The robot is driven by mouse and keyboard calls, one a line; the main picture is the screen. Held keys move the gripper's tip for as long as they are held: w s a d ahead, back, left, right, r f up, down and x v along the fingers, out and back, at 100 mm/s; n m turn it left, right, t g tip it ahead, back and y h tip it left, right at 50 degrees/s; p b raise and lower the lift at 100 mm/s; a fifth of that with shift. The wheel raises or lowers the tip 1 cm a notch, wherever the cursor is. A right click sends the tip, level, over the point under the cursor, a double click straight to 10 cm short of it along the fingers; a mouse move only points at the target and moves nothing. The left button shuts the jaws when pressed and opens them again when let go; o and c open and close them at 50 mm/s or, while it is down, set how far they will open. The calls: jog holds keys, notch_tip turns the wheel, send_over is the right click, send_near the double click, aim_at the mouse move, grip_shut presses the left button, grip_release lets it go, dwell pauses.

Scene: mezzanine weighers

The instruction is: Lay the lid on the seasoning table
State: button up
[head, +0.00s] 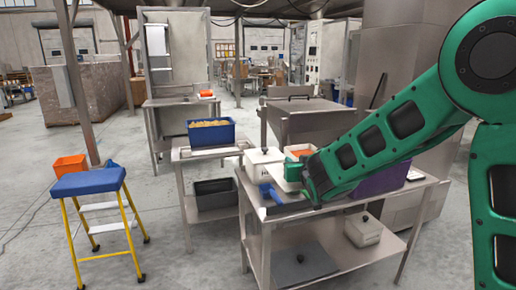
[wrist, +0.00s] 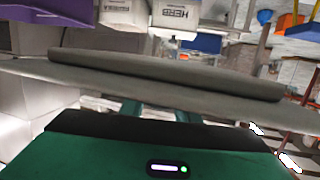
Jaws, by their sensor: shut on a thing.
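My gripper (wrist: 158,112) is shut on a grey lid (wrist: 165,78), a wide flat slab that spans the wrist view and hides much of what lies beyond it. In the head view the end of my arm (head: 313,180) is over the steel seasoning table (head: 345,207), beside the white tubs. The held lid cannot be made out clearly there. The gap between lid and tabletop cannot be told. A white tub marked HERB (wrist: 175,15) shows upside down beyond the lid in the wrist view.
A white tub (head: 262,160), a blue scoop (head: 270,194) and a purple bin (head: 385,181) crowd the tabletop. A blue step stool (head: 90,181) stands left.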

jog(key=shift+s+d+f, duration=0.3)
jog(key=shift+d+f, duration=0.6)
jog(key=shift+f, duration=0.05)
jog(key=f, duration=0.1)
jog(key=w+f, duration=0.1)
jog(key=shift+w+d+f, duration=0.1)
jog(key=shift+f, duration=0.2)
jog(key=s+d+f+m+h, duration=0.1)
jog(key=s+d+f, duration=0.2)
jog(key=d+f, duration=0.7)
jog(key=s+d+f+h, duration=0.1)
jog(key=s+d+f, duration=0.3)
jog(key=f, duration=0.9)
jog(key=s+d+r, duration=0.1)
jog(key=s+r, duration=0.1)
jog(key=s, duration=0.3)
jog(key=shift+s+d+r, duration=0.2)
jog(key=shift+s, duration=0.15)
